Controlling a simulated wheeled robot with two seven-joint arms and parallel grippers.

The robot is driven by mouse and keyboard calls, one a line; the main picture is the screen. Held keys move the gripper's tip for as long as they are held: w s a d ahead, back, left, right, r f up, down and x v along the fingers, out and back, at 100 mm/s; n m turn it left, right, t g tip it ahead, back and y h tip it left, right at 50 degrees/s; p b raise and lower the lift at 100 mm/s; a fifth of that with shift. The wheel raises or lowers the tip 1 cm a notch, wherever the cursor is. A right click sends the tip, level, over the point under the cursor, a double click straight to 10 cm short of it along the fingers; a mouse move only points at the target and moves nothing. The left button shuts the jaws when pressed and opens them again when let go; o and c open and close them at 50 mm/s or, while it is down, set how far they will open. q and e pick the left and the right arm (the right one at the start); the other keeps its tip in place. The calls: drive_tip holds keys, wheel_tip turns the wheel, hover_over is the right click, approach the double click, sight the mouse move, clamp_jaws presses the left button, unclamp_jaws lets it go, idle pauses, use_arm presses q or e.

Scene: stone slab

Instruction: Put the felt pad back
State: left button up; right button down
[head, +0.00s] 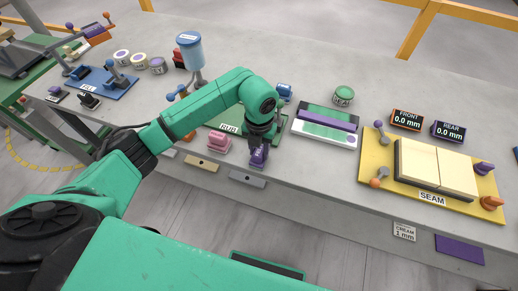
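A purple block with white lettering (259,156), which looks like the felt pad, is near the front edge of the stone slab, just right of a pink block. My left gripper (260,143) points down directly over it and hides its upper part. The fingers are too small and dark to show whether they are closed on the block or only around it. I cannot tell whether the block rests on the slab or is slightly raised. My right gripper is not in view.
A green mat labelled RUB (230,128) lies under my arm, with the pink block (216,144) near it. A white and purple tray (325,125) stands to the right. Further right is a yellow SEAM board (372,165). A blue-topped container (189,50) stands behind my forearm.

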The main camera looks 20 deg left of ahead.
sight(259, 150)
use_arm(q)
drive_tip(key=o, duration=0.4)
drive_tip(key=shift+d, duration=0.1)
drive_tip(key=shift+r, duration=0.1)
wheel_tip(259, 150, up, 12)
drive_tip(key=shift+r+b, duration=0.1)
drive_tip(key=shift+b, duration=1.1)
